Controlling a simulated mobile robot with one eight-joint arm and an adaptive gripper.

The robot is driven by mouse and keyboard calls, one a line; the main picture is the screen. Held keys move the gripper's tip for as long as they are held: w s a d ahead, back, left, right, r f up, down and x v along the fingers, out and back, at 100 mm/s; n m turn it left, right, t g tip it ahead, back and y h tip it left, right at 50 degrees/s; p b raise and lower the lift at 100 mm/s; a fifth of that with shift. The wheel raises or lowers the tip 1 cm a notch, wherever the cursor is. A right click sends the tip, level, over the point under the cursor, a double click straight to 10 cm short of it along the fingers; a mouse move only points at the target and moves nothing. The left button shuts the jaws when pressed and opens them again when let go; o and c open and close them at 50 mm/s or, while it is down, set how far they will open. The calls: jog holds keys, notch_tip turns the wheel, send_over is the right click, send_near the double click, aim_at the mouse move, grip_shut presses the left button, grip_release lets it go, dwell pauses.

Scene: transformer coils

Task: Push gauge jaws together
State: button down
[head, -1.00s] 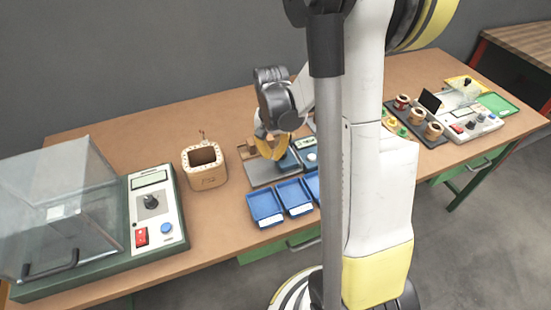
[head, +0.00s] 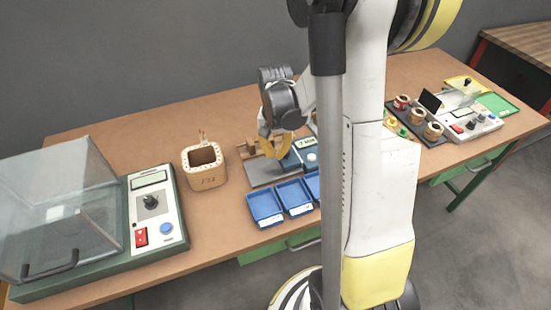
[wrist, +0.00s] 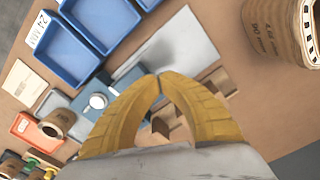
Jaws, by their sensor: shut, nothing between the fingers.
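The gauge has a grey base plate (head: 262,174), with wooden jaw pieces (head: 247,148) at its back left and a teal block with a small display (head: 306,143) at its right. My gripper (head: 276,150), with yellow fingers, is over the gauge between them and hides part of it. In the wrist view the fingertips (wrist: 158,77) meet with nothing between them. The grey plate (wrist: 150,50) lies beyond the tips, the teal block (wrist: 95,103) is to their left, and wooden pieces (wrist: 165,125) show partly behind the fingers. I cannot tell whether the fingers touch the gauge.
Blue trays (head: 265,207) stand along the front of the gauge. A wooden-looking coil body (head: 205,168) stands to its left, and a tester with a clear cover (head: 65,205) further left. A dark tray of coils (head: 418,125) is to the right. The back of the table is clear.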

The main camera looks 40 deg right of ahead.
jog(key=shift+w+a, duration=0.1)
jog(key=shift+a, duration=0.35)
notch_tip(320, 180, up, 7)
jog(key=p, duration=0.5)
jog(key=s+a+r+n+t, duration=0.3)
jog(key=s+a+r+n, duration=0.1)
jog(key=a+r, duration=0.3)
jog(key=s+a+r+n+t, duration=0.4)
jog(key=a+r, duration=0.4)
jog(key=a, duration=0.2)
jog(key=shift+s+a+n, duration=0.15)
jog(key=shift+s+n, duration=0.45)
jog(key=shift+s, duration=0.25)
